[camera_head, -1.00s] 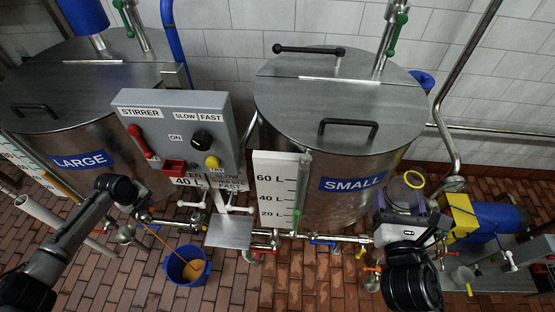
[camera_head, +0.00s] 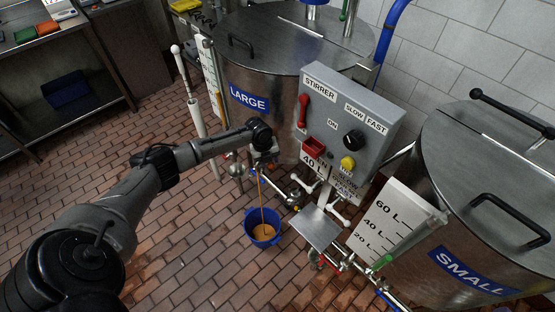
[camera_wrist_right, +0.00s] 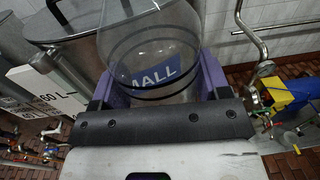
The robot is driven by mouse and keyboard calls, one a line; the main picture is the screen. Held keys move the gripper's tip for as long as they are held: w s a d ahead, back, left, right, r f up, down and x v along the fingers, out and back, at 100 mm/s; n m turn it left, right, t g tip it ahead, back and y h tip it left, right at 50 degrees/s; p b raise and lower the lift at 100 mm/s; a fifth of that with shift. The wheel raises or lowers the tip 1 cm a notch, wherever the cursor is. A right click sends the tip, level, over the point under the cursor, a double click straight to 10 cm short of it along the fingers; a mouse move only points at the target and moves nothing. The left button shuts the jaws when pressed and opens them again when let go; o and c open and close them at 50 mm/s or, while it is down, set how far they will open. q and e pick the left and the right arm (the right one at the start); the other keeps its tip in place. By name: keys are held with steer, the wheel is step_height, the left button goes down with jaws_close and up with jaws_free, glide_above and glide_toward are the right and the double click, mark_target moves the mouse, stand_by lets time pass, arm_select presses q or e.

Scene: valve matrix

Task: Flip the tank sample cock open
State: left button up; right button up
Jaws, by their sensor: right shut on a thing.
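The large tank (camera_head: 262,110) stands behind my left gripper (camera_head: 266,155), with valves and pipework at its lower front. My left gripper is down at that pipework, close to a small tap fitting (camera_head: 236,168). Its fingers are too small and dark to tell open from shut, and the sample cock's handle cannot be made out. A thin amber stream (camera_head: 261,195) runs from beside the gripper into a blue bucket (camera_head: 250,232) holding amber liquid. In the right wrist view my right gripper (camera_wrist_right: 155,85) is shut on a clear cylindrical vessel (camera_wrist_right: 150,45).
The grey stirrer box (camera_head: 345,120) is right of my left gripper. A small metal plate (camera_head: 317,228) and pipes lie below it. The small tank (camera_head: 480,220) is at the right. Open brick floor (camera_head: 185,250) lies left of the bucket.

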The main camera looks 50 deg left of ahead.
arm_select(q)
step_height(320, 180, up, 12)
steer(key=s+a+p, duration=0.1)
steer(key=s, duration=0.1)
steer(key=shift+f, duration=0.2)
